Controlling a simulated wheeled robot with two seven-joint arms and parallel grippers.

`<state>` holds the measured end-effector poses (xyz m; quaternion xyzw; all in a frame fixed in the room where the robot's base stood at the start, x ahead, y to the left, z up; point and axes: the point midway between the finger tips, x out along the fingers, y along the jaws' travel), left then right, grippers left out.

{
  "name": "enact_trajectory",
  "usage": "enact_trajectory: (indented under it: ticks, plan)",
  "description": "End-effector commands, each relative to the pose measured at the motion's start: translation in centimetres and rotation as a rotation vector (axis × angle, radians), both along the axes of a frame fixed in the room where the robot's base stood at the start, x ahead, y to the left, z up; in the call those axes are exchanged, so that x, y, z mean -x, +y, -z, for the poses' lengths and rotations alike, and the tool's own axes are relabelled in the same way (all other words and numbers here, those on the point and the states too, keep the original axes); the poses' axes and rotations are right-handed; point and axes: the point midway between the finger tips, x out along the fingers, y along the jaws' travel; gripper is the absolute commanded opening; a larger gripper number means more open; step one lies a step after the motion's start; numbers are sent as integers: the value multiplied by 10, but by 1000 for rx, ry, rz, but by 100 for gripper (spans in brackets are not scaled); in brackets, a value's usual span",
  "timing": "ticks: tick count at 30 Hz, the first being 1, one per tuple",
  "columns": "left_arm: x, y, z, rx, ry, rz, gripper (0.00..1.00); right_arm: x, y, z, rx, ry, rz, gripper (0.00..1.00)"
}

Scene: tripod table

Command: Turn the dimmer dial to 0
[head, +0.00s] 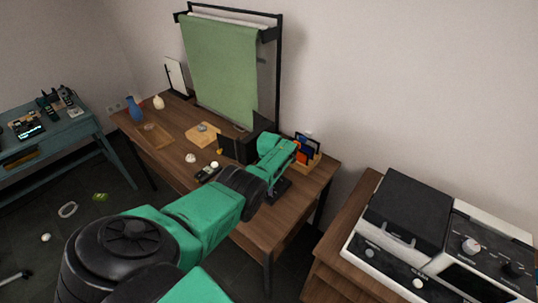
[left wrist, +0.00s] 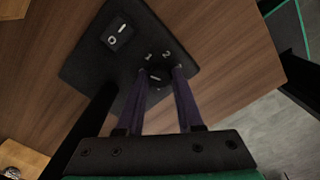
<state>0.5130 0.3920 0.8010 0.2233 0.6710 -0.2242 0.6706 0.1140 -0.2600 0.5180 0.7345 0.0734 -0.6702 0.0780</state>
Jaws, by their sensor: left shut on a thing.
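The dimmer dial (left wrist: 157,79) is a small dark knob on a black control panel (left wrist: 88,55), seen in the left wrist view. The numbers 1 and 2 show beside it; no 0 mark for the dial is visible, and its pointer setting is hard to read. The two dark fingers of my left gripper (left wrist: 162,73) are on either side of the dial and shut on it. In the head view my left arm reaches over the wooden table (head: 300,207) and largely hides the gripper and panel. My right gripper is not in view.
A black rocker switch (left wrist: 118,34) sits on the same panel. A green screen on a black frame (head: 222,62) stands behind on the table, with a box of coloured items (head: 308,152) right of my arm. A cabinet with a machine (head: 405,215) stands at right.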

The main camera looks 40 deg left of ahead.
Motion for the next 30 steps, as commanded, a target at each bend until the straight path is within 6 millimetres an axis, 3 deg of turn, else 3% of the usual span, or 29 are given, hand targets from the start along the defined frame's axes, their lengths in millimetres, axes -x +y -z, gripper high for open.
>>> enact_trajectory:
  ticks: [13,30]
  plan:
    - [-1,1,-1,-2,-4,-298,0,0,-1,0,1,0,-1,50]
    - [-1,1,-1,-3,-3,-369,0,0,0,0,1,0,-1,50]
